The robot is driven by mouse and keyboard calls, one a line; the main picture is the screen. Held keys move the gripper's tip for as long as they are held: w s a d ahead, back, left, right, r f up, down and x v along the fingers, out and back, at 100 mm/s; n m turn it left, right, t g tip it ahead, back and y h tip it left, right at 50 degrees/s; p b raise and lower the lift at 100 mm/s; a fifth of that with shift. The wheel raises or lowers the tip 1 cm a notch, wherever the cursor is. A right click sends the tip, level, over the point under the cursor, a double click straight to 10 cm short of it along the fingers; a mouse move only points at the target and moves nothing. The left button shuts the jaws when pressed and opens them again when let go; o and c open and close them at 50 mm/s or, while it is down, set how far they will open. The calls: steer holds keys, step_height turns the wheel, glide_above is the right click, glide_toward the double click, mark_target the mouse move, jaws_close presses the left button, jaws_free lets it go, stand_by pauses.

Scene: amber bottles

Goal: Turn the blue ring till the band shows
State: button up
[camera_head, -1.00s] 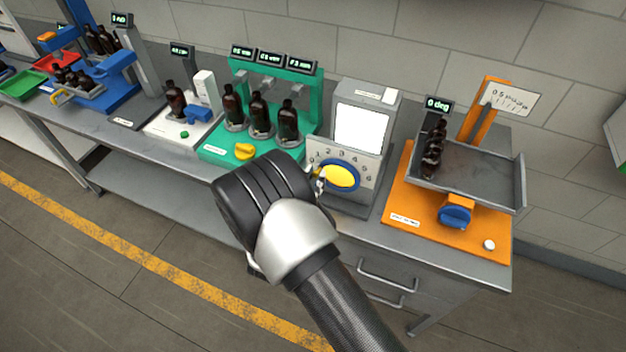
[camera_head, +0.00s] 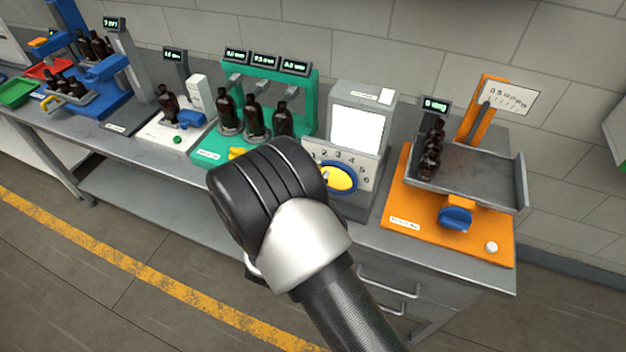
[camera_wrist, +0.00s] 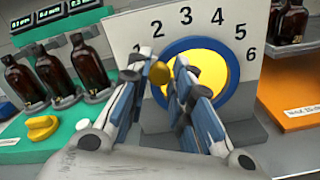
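The blue ring (camera_head: 334,190) surrounds a yellow disc (camera_head: 339,177) on the front of a grey box (camera_head: 361,107), with several numbers around it. In the wrist view the blue ring (camera_wrist: 173,50) is partly hidden by my fingers. A small yellow knob (camera_wrist: 160,73) shows between the fingertips of my gripper (camera_wrist: 161,69), in front of the ring's left side. The fingers stand apart with little gap around the knob; I cannot tell whether they press on it. In the head view my wrist hides the fingers. The box's window (camera_head: 358,129) looks plain white, with no band visible.
To the left is a green stand (camera_head: 303,88) with dark bottles and a yellow knob (camera_wrist: 43,128). To the right is an orange base (camera_head: 401,211) with a tilted grey tray (camera_head: 485,176) and a blue knob (camera_head: 456,218). The bench front has drawer handles.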

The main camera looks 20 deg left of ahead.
steer(key=o, duration=0.4)
steer(key=shift+o, duration=0.2)
steer(key=s, duration=1.2)
steer(key=shift+a, duration=0.45)
